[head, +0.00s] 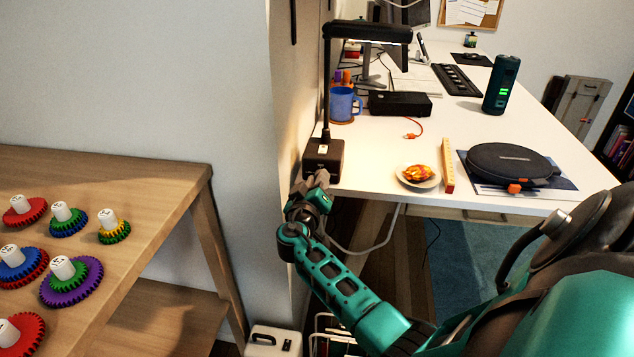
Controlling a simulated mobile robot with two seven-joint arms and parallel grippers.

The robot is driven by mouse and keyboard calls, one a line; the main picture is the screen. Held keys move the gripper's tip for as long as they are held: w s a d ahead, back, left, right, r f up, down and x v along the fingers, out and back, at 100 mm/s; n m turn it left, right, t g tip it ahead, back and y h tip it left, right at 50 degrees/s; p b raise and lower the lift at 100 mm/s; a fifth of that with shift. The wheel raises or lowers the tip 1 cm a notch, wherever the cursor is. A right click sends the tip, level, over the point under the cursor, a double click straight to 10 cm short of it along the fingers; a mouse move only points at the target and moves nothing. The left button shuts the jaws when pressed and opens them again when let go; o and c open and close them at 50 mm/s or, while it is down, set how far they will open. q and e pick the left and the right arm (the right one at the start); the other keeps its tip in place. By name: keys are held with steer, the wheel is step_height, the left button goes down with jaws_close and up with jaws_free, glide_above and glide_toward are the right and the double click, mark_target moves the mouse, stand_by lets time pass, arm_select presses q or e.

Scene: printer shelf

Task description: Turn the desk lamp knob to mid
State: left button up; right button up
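The black desk lamp (327,95) stands at the left edge of the white desk, with its lit bar head (365,33) reaching right. Its dark box base (334,160) sits at the desk's near left corner. A small light patch (322,149) shows on the base; I cannot tell whether it is the knob or its label. My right gripper (319,181) is right at the near side of the base, low against it. Its fingertips are too small and overlapped to show whether they are open or touching a knob. My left gripper is not in view.
The wall corner (283,120) is close left of the lamp. A blue mug (341,104), black box (400,103), plate of food (418,176) and ruler (448,165) are on the desk (385,150). A wooden table (150,200) with several gears stands left.

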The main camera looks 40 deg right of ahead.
jaws_close()
steer(key=shift+f+n, duration=0.1)
steer(key=shift+n, duration=0.3)
steer(key=shift+f+n+t+p, duration=0.1)
steer(key=shift+n+t+p, duration=0.3)
steer(key=shift+n, duration=4)
steer(key=shift+n+t+p, duration=0.3)
steer(key=shift+n+p, duration=0.1)
steer(key=shift+n, duration=4)
